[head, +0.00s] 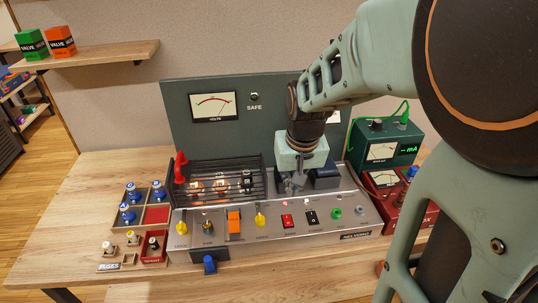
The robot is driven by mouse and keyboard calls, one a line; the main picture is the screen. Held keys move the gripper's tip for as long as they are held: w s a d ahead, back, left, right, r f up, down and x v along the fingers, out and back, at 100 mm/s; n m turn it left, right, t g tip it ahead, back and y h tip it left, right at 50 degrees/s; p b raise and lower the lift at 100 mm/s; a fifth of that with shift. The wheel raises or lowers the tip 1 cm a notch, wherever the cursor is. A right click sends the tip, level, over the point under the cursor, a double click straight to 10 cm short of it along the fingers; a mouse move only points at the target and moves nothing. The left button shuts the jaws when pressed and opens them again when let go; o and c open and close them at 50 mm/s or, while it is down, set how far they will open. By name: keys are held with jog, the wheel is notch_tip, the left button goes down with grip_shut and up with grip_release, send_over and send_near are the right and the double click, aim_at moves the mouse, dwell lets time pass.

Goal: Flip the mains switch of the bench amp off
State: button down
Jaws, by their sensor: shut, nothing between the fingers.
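The bench amp (275,238) is a grey sloping-front chassis on the wooden bench. My gripper (293,188) is shut and empty, pointing down over the amp's top, behind and above the two rockers. It appears apart from them. It hides part of the amp's top and the panel behind.
A black wire cage (222,183) over lit valves and a red clip (180,166) stand left of my gripper. A dark transformer (326,178) stands right. Meters (385,152) crowd the right; a valve tray (155,216) stands left.

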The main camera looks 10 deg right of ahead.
aim_at(287, 222)
jog(key=b+x, duration=0.3)
jog(key=x, duration=0.1)
jog(key=b+x, duration=0.3)
jog(key=x, duration=0.1)
jog(key=s+b+x, duration=0.1)
jog(key=b+x, duration=0.2)
jog(key=x, duration=0.1)
jog(key=shift+f+b, duration=0.3)
jog(key=shift+f, duration=0.25)
jog(key=shift+f+b, duration=0.35)
jog(key=shift+f, duration=0.2)
jog(key=shift+s+f+b, duration=0.2)
jog(key=shift+f+b, duration=0.2)
jog(key=shift+f, duration=0.1)
jog(key=shift+r, duration=0.1)
jog(key=shift+w+r, duration=0.15)
jog(key=shift+w, duration=0.05)
jog(key=shift+w+r+p, duration=0.2)
jog(key=shift+w+p, duration=0.25)
jog(key=shift+w, duration=0.1)
